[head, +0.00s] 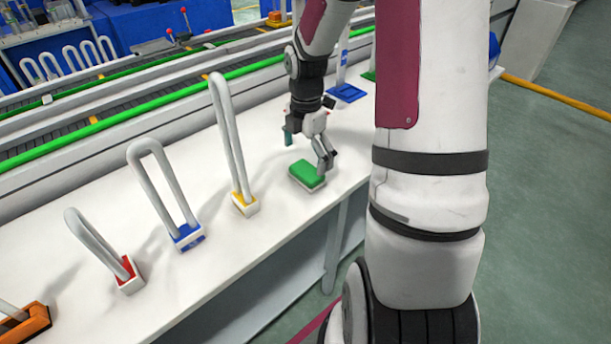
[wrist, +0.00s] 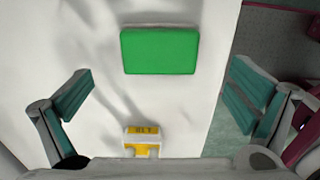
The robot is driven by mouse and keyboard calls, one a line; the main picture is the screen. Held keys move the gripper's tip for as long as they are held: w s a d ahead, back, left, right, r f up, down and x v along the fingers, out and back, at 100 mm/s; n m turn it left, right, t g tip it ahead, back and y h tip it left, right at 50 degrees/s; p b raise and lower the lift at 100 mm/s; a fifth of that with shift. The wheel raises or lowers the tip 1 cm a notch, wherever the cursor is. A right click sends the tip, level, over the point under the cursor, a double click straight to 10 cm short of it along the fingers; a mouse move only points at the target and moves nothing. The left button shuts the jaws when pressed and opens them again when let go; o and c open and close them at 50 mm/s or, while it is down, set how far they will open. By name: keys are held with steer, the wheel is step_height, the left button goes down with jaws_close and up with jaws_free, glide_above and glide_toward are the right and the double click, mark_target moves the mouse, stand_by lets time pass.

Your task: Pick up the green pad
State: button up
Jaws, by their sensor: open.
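The green pad (head: 307,174) lies flat on the white table, near its front edge. It has a green top and a pale lower layer. In the wrist view the pad (wrist: 159,51) sits ahead of and between the spread fingers. My gripper (head: 307,151) is open and empty, just above and behind the pad in the head view. In the wrist view my gripper's teal finger pads (wrist: 160,97) stand wide apart on either side. I cannot tell the exact height gap to the pad.
A glass U-tube in a yellow-and-white base (head: 245,204) stands left of the pad. Tubes in a blue base (head: 188,237) and a red base (head: 129,274) stand further left. A blue holder (head: 347,93) is behind the arm. A conveyor with green rails (head: 120,131) runs along the back.

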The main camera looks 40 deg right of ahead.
mark_target(307, 170)
steer(key=shift+d+f+b, duration=0.2)
steer(key=shift+f+b, duration=0.35)
steer(key=shift+f, duration=2.45)
steer(key=shift+c, duration=0.2)
steer(key=c, duration=1.4)
steer(key=shift+o, duration=0.2)
steer(key=shift+r, duration=0.15)
steer(key=shift+r, duration=0.25)
step_height(307, 170, up, 3)
steer(key=shift+r+p, duration=0.1)
steer(key=shift+p, duration=0.35)
steer(key=s+a+p, duration=0.1)
steer(key=s+a, duration=0.1)
steer(key=s, duration=0.5)
steer(key=s+a+r+p, duration=0.1)
steer(key=s+a, duration=0.1)
steer(key=s, duration=0.6)
steer(key=shift+s+a, duration=0.15)
steer(key=shift+a, duration=0.1)
